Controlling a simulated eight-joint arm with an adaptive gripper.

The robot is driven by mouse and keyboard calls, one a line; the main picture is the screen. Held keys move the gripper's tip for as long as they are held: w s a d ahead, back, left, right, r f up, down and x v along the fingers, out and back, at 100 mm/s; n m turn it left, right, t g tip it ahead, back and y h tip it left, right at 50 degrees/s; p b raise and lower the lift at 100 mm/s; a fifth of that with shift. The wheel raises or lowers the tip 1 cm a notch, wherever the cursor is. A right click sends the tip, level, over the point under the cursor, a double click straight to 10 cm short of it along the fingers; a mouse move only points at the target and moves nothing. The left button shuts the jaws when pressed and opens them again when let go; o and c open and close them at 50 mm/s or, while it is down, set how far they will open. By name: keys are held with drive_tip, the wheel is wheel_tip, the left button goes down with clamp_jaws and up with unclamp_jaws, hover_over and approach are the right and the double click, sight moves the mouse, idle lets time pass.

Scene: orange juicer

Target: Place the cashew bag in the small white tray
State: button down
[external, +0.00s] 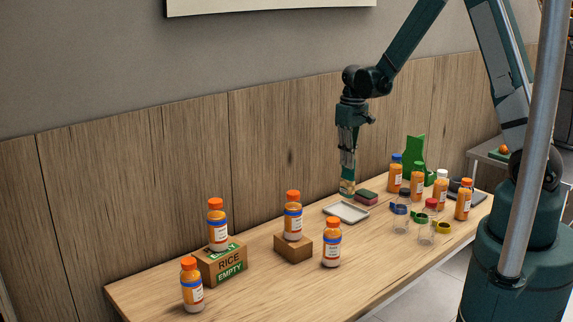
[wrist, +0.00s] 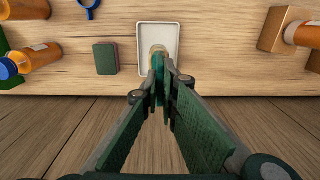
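The small white tray (external: 346,213) lies on the wooden table, and in the wrist view it also shows (wrist: 158,32) straight beyond my fingers. It looks empty. My gripper (external: 347,182) points down just above the tray's back side. Between the fingertips in the wrist view (wrist: 164,82) is a small teal and yellow packet (wrist: 158,50), which looks like the cashew bag. Its yellow end also shows below my fingers in the external view (external: 347,188). The fingers are closed on it. In the wrist view the packet overlaps the near part of the tray. Its exact height above the tray is unclear.
A green and red sponge (external: 366,196) lies right beside the tray. Several orange bottles, clear jars and a green stand (external: 414,158) crowd the table's right. A bottle stands on a brown block (external: 293,248) to the left. The wooden wall panel (external: 290,130) is close behind.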

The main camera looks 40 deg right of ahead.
sight(349, 170)
drive_tip(key=shift+f, duration=1.55)
drive_tip(key=shift+f, duration=2.15)
drive_tip(key=c, duration=2.7)
unclamp_jaws()
drive_tip(key=shift+o, duration=0.2)
drive_tip(key=shift+r, duration=0.2)
drive_tip(key=shift+d+r, duration=0.15)
drive_tip(key=shift+r, duration=5.85)
